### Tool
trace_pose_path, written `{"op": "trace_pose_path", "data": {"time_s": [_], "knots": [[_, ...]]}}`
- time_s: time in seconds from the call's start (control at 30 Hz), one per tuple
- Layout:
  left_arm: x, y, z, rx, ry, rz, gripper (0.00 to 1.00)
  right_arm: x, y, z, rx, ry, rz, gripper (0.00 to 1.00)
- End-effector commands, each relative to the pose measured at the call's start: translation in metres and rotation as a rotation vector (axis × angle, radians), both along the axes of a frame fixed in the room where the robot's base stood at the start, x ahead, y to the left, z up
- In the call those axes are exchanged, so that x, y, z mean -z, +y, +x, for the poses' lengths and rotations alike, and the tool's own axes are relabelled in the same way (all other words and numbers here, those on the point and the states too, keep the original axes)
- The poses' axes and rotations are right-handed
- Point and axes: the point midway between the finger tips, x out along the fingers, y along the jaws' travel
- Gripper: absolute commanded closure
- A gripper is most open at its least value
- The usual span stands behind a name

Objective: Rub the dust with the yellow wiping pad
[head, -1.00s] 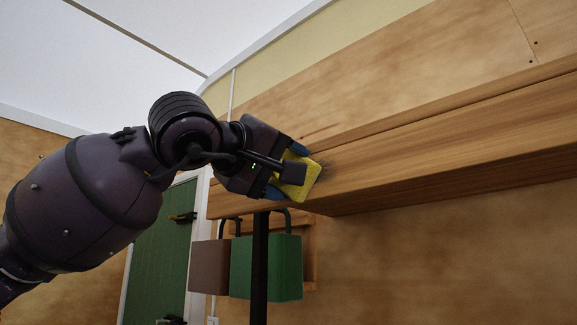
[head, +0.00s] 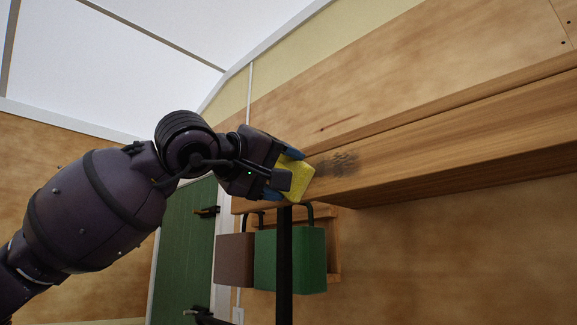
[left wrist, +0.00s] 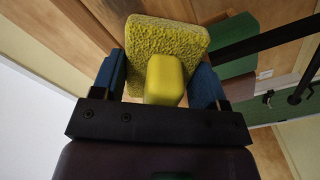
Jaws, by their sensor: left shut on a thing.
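My left gripper (head: 283,174) is shut on the yellow wiping pad (head: 299,180), with its blue fingertips on either side. In the left wrist view the gripper (left wrist: 164,85) grips the pad's yellow handle block, and the rough pad face (left wrist: 158,36) lies beyond it. The pad is at the front face of a long wooden beam, near its left end; I cannot tell whether it touches. The dust (head: 338,163) is a dark grey smudge on the beam, just right of the pad. My right gripper is not in view.
The wooden beam (head: 450,145) runs to the right along the plywood wall. A brown padlock-shaped block (head: 234,260) and a green one (head: 290,262) hang below its left end, beside a black post (head: 284,300). A green door (head: 184,250) stands at the left.

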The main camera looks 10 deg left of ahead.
Motion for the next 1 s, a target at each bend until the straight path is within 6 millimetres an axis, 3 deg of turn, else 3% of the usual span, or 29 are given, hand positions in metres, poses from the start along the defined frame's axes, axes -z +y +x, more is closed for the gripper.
{"op": "trace_pose_path", "data": {"time_s": [0.37,1.0], "knots": [[0.001,0.008,0.003,0.0,0.001,0.001,0.52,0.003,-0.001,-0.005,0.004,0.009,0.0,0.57],[0.0,-0.022,-0.016,0.001,-0.001,0.001,0.52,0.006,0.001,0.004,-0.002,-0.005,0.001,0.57]]}}
